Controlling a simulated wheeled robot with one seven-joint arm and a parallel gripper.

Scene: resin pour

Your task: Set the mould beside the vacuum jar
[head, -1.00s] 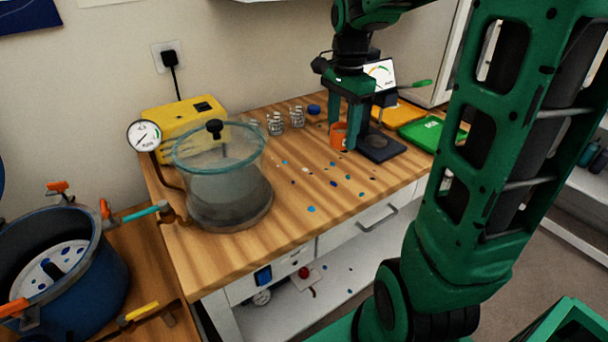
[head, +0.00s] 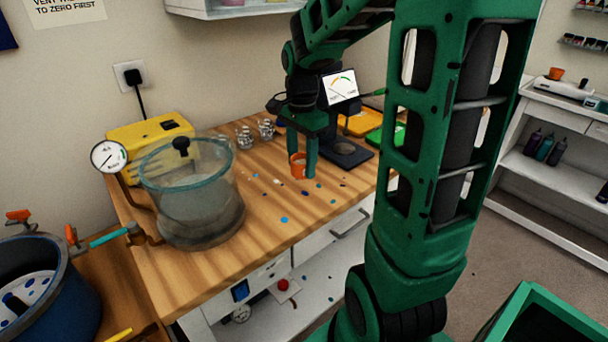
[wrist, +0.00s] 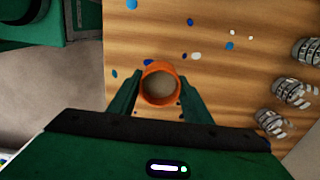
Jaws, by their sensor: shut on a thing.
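The mould is a small orange cup (head: 298,166). It also shows in the wrist view (wrist: 161,64), with a pale beige fill inside its ring. My gripper (head: 304,160) is shut on the orange mould, with a green finger on either side of it in the wrist view (wrist: 161,88). The mould looks upright, at or just above the wooden bench; I cannot tell whether it touches. The vacuum jar (head: 196,205) is a clear vessel with a teal rim and a black lid knob.
A yellow pump (head: 150,135) and a dial gauge (head: 109,157) stand behind and left of the jar. Small metal-and-glass pieces (head: 266,129) stand behind the mould. A black scale (head: 345,153) is to its right. Blue and white spots dot the bench (head: 262,225). A blue pot (head: 40,295) is front left.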

